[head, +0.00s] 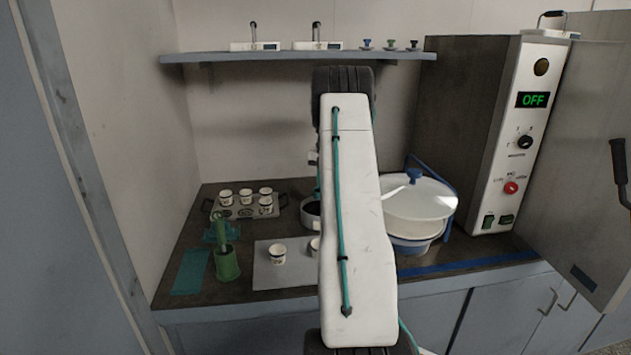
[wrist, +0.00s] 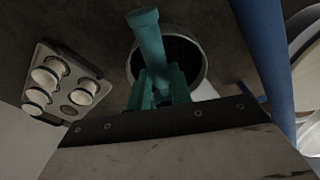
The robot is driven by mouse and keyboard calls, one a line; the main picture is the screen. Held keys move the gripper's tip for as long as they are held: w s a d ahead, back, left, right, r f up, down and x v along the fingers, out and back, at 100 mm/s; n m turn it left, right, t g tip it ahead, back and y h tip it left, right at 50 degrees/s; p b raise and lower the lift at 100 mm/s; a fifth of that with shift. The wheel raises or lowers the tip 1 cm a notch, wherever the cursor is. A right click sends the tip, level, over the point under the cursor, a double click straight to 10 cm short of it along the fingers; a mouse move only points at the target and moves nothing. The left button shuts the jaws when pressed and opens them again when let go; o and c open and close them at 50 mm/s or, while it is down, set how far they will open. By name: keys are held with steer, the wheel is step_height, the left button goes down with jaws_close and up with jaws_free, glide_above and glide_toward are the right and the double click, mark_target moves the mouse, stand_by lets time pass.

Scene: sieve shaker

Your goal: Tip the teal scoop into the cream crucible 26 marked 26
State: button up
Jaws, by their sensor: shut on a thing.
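My gripper (wrist: 162,92) is shut on the teal scoop (wrist: 150,40), which stretches up and away from the jaws in the wrist view. The scoop lies across the opening of a dark round pot with a pale rim (wrist: 201,72). I cannot tell whether the scoop holds anything. In the head view my arm hides the gripper and most of the scoop. I cannot read which one is marked 26.
A rack (head: 236,213) with several crucibles stands at the back left; it shows in the wrist view too (wrist: 83,72). A green holder (head: 227,263) and teal mat (head: 190,272) are at the left. A lidded white tub (head: 420,200) and shaker cabinet (head: 515,130) bound the right.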

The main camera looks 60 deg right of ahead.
steer(key=shift+s+d+r, duration=0.1)
steer(key=shift+r, duration=0.5)
steer(key=shift+s+d+r, duration=0.1)
steer(key=shift+r, duration=0.5)
steer(key=shift+a+r, duration=0.15)
steer(key=shift+a, duration=0.15)
steer(key=s+a+t+h, duration=0.2)
steer(key=a+h, duration=1.6)
steer(key=a, duration=1.2)
steer(key=shift+a+r+t, duration=0.15)
steer(key=shift+a+t, duration=0.25)
steer(key=shift+t, duration=0.3)
steer(key=shift+s+h, duration=0.15)
steer(key=shift+h, duration=0.15)
stand_by(0.5)
